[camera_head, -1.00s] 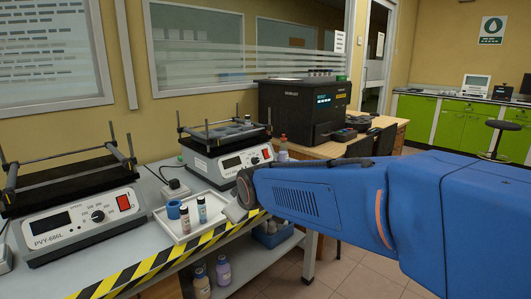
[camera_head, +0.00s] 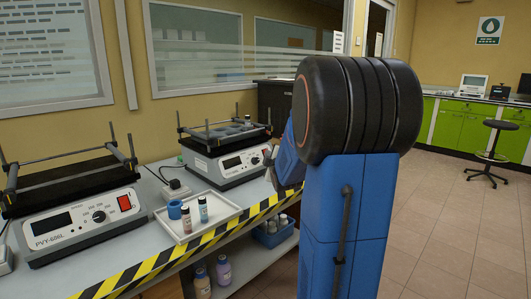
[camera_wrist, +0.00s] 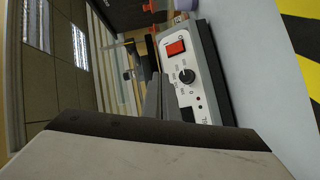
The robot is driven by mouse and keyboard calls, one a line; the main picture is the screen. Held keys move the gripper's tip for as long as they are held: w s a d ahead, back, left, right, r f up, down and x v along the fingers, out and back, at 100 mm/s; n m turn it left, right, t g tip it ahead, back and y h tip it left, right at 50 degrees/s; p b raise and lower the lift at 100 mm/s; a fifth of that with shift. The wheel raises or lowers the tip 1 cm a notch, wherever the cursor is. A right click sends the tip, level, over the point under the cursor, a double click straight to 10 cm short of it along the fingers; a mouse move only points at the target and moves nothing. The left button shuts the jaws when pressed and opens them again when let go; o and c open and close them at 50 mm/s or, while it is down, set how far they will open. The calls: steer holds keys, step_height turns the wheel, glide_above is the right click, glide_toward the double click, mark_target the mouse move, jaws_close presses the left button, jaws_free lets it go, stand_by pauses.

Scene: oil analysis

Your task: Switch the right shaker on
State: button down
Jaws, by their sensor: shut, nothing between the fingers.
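The right shaker (camera_head: 225,169) stands on the bench in the head view, with a white front panel, a display, a knob and a red switch (camera_head: 266,153) at the panel's right end. In the wrist view a shaker panel (camera_wrist: 205,88) appears turned on its side, with the red switch (camera_wrist: 175,48) and black knob (camera_wrist: 187,76) in plain sight. My gripper (camera_wrist: 157,78) is shut and empty, its fingers beside the panel and below the switch in that picture. Contact cannot be told. In the head view my arm hides the gripper. The switch's position is unclear.
The left shaker (camera_head: 75,222) has its own red switch. A white tray (camera_head: 190,232) with small bottles and a blue cup lies in front of the right shaker. Yellow-black tape (camera_head: 120,278) marks the bench edge. Bottles stand on the shelf below.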

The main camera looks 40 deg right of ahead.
steer(key=d+n+t+h, duration=0.1)
steer(key=d+n+h, duration=0.1)
steer(key=d, duration=0.7)
steer(key=shift+d+t, duration=0.2)
steer(key=shift+t, duration=0.2)
steer(key=w+f, duration=0.3)
steer(key=w, duration=0.5)
steer(key=shift+a, duration=0.35)
steer(key=shift+w+f, duration=0.1)
steer(key=shift+w, duration=0.05)
stand_by(1.5)
steer(key=shift+w, duration=0.3)
